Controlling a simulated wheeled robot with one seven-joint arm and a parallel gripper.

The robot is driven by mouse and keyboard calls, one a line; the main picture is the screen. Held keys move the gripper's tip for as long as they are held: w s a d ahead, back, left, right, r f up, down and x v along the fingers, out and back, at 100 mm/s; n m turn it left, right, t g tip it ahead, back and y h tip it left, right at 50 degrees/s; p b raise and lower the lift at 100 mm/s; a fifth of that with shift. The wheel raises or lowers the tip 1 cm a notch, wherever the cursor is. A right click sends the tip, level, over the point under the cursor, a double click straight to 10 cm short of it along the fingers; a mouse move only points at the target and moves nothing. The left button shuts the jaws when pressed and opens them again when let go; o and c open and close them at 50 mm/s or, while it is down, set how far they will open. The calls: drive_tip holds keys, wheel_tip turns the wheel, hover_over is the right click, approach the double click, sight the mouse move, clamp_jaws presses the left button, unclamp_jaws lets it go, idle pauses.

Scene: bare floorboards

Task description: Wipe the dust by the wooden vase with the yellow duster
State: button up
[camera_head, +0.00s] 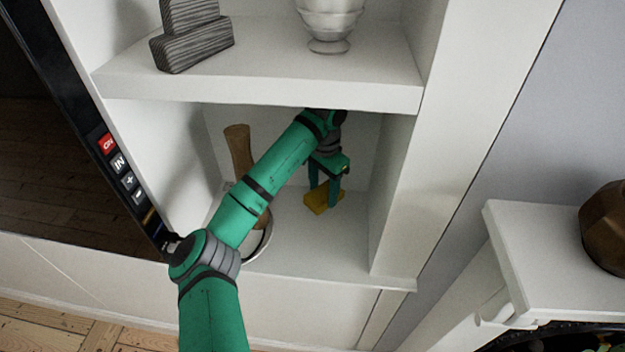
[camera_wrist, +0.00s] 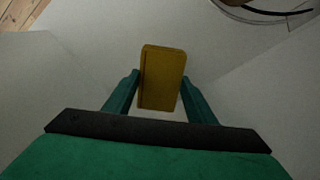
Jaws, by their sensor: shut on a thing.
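My gripper (camera_head: 327,188) is inside the lower shelf compartment, pointing down, with its fingers on either side of the yellow duster (camera_head: 323,201). In the wrist view the duster (camera_wrist: 162,78) sits between the two green fingers of my gripper (camera_wrist: 161,90). The duster is at or just above the shelf floor; I cannot tell whether it touches. A tall brown wooden vase (camera_head: 238,152) stands to the left in the same compartment, partly hidden behind my arm. No dust can be made out in either view.
The compartment has a shelf board (camera_head: 260,92) close above my wrist and a side wall (camera_head: 392,195) at right. A ring-shaped object (camera_head: 262,244) lies near the vase, partly hidden. A grey striped ornament (camera_head: 190,38) and a pale vase (camera_head: 330,22) stand on the upper shelf.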

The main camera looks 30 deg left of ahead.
drive_tip(key=shift+r, duration=1.7)
